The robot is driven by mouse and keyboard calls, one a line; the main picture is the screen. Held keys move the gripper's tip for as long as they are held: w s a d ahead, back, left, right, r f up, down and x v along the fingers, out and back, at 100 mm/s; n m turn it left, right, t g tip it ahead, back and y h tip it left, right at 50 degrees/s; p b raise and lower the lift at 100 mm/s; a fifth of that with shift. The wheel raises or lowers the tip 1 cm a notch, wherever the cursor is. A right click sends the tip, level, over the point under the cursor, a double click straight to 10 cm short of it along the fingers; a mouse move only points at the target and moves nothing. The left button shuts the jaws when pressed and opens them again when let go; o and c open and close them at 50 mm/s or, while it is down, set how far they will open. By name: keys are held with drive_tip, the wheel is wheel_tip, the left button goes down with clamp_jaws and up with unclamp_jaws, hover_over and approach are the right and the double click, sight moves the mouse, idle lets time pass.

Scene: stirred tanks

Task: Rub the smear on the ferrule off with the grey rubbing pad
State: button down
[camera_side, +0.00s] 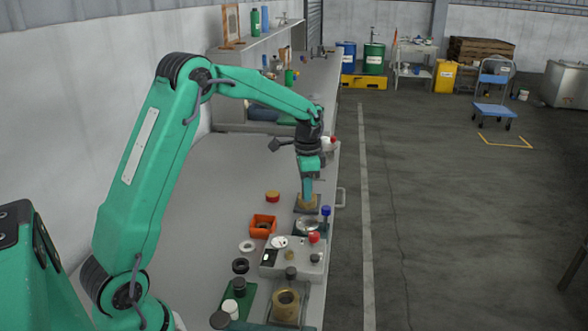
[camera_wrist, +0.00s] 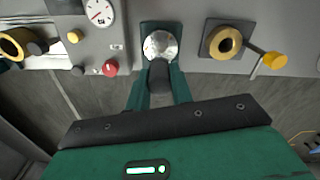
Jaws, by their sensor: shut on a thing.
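A shiny silver round piece, which looks like the ferrule (camera_side: 308,225), sits on a dark green base on the bench. It also shows in the wrist view (camera_wrist: 160,45), top centre. I cannot make out the smear on it clearly. My gripper (camera_side: 307,202) points down, and its green fingers are shut on a dark grey block, the rubbing pad (camera_wrist: 159,76). In the wrist view the pad lies just below the ferrule and overlaps its lower edge. I cannot tell whether they touch. The pad is not clear in the side view.
A panel with a dial (camera_wrist: 100,12) and red knob (camera_wrist: 110,68) stands beside the ferrule. A brass ring (camera_wrist: 223,42) on a dark plate and a yellow knob (camera_wrist: 274,60) are on the other side. An orange tray (camera_side: 263,226) is nearby. The bench's left side is clear.

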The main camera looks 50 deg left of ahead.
drive_tip(key=shift+w+d, duration=0.1)
drive_tip(key=shift+w, duration=0.15)
drive_tip(key=shift+f, duration=0.2)
drive_tip(key=shift+f, duration=2.8)
drive_tip(key=shift+f, duration=1)
drive_tip(key=shift+w+d+r, duration=0.1)
drive_tip(key=shift+w+d, duration=0.2)
